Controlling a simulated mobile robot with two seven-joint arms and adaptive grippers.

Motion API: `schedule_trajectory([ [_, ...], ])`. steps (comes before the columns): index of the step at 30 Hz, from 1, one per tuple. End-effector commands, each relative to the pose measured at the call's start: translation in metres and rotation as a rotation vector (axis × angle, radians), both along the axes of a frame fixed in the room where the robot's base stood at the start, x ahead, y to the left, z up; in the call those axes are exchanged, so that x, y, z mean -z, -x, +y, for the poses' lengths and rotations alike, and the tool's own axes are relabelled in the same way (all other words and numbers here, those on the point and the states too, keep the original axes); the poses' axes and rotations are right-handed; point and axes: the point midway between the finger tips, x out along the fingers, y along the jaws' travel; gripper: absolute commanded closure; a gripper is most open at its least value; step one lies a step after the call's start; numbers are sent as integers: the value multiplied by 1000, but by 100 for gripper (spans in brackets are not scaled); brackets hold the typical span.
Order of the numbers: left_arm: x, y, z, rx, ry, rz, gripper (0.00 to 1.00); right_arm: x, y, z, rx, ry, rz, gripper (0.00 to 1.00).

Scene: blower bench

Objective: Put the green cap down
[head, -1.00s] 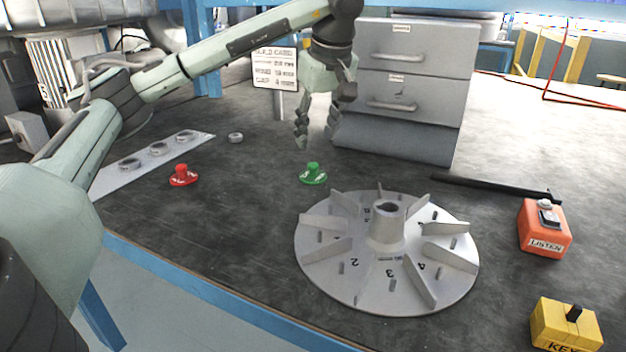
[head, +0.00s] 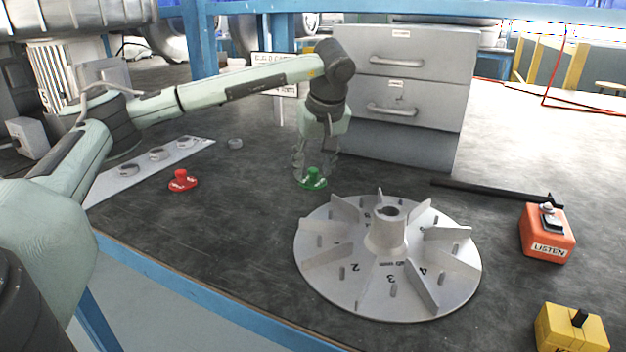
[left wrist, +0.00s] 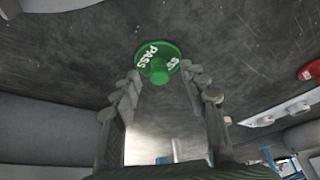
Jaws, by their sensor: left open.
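The green cap (head: 313,179) stands upright on the dark bench top, behind the bladed wheel. My left gripper (head: 315,176) is lowered over it, with its fingers pointing down on either side of the knob. In the left wrist view the green cap (left wrist: 158,62) shows its knob and white lettering reading "PASS". There the fingers of my left gripper (left wrist: 160,82) are spread apart, and I see a gap between them and the knob. My right gripper is in neither view.
A red cap (head: 182,181) stands to the left, near a pale strip with round sockets (head: 125,178). The bladed wheel (head: 345,285) lies in front. A grey drawer unit (head: 400,140) stands close behind on the right. An orange box (head: 547,235) and a yellow box (head: 570,330) sit at right.

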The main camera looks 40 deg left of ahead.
Motion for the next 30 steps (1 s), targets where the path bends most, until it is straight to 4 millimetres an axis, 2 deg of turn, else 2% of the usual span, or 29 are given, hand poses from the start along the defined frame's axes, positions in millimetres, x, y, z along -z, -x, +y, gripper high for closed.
schedule_trajectory([
  [2,0,0,0,0,0,0,57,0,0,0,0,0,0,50],
  [12,0,0,0,-1,0,0,100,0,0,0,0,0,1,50],
  [23,-5,0,0,0,1,-2,100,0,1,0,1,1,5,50],
  [26,-14,-1,-1,-1,2,-3,100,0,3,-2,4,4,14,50],
  [30,-36,-1,-1,0,2,-5,100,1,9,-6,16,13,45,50],
])
